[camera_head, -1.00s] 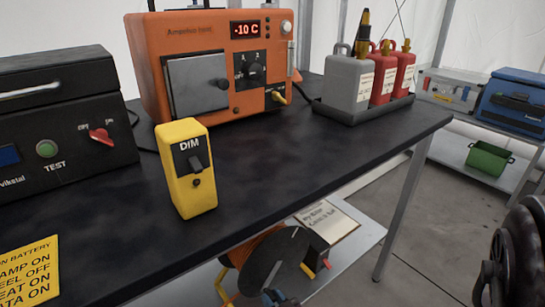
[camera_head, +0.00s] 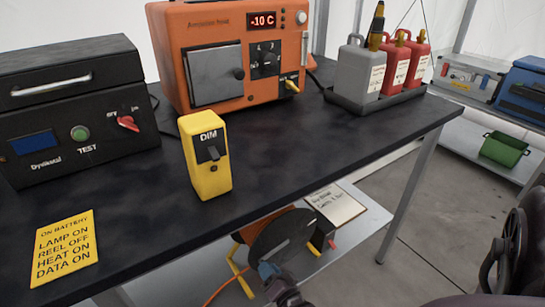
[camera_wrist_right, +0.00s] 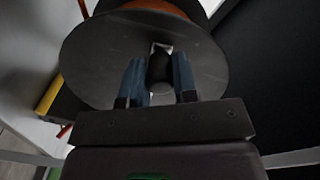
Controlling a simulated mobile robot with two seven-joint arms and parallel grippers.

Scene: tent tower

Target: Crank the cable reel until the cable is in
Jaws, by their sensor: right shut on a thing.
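The cable reel (camera_head: 278,237) stands below the table. It has a dark round side disc and an orange drum (camera_head: 250,230) on a yellow frame (camera_head: 238,270). An orange cable (camera_head: 216,290) runs from its lower left toward the bottom of the head view. My right gripper (camera_head: 268,270) is at the lower front of the disc. In the right wrist view its two blue fingers are shut on the black crank knob (camera_wrist_right: 158,68), in front of the disc (camera_wrist_right: 100,60). The cable's far end is out of sight. My left gripper is not in view.
The dark table (camera_head: 300,150) overhangs the reel; its metal leg (camera_head: 412,185) stands to the right. On it are a yellow DIM box (camera_head: 208,170), an orange heater (camera_head: 210,90) and a black TEST box (camera_head: 75,130). A labelled card (camera_head: 335,203) lies behind the reel.

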